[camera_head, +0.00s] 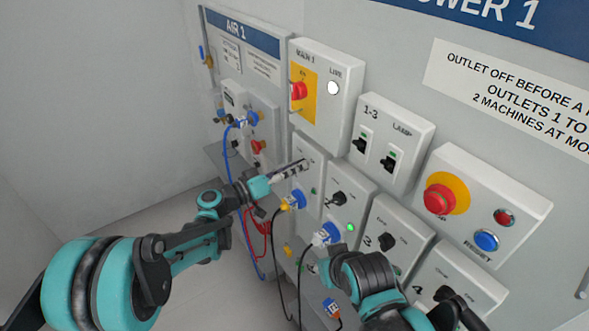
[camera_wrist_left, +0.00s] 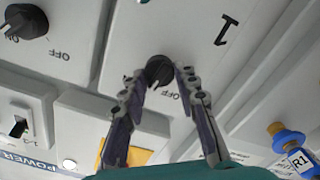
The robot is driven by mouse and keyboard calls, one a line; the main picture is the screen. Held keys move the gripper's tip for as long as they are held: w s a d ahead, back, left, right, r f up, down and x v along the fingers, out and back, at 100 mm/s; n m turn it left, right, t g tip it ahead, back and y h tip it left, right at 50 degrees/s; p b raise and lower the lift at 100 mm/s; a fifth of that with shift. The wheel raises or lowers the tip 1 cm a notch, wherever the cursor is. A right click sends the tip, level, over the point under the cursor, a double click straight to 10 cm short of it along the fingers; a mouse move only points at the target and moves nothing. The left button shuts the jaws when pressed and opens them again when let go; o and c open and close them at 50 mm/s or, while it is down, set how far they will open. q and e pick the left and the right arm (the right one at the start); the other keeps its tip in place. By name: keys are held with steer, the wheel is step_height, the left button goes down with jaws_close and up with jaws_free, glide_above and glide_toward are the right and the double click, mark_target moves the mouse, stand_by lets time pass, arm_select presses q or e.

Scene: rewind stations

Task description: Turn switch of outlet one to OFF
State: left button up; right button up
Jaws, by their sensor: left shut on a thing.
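The outlet one box (camera_head: 309,150) is a white panel on the wall, partly hidden by my left arm. In the left wrist view, its face (camera_wrist_left: 192,30) shows upside down with a "1" and an OFF label beside a round black switch knob (camera_wrist_left: 159,68). My left gripper (camera_head: 303,167) reaches the box, and in the left wrist view its fingertips (camera_wrist_left: 161,76) are shut on the knob from both sides. The fingers cover part of the knob, so I cannot tell which way it points.
Outlet two (camera_head: 350,188) with a green lamp, and outlet three (camera_head: 404,222), sit just right. Blue plug (camera_head: 297,199) and hanging cables are below.

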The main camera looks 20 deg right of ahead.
arm_select(q)
steer(key=n+b, duration=0.1)
steer(key=n, duration=0.9)
steer(key=shift+w+f+n, duration=0.1)
steer(key=shift+f+n, duration=0.05)
steer(key=shift+n, duration=0.45)
steer(key=o, duration=1.2)
steer(key=shift+c, duration=0.2)
steer(key=v, duration=1.2)
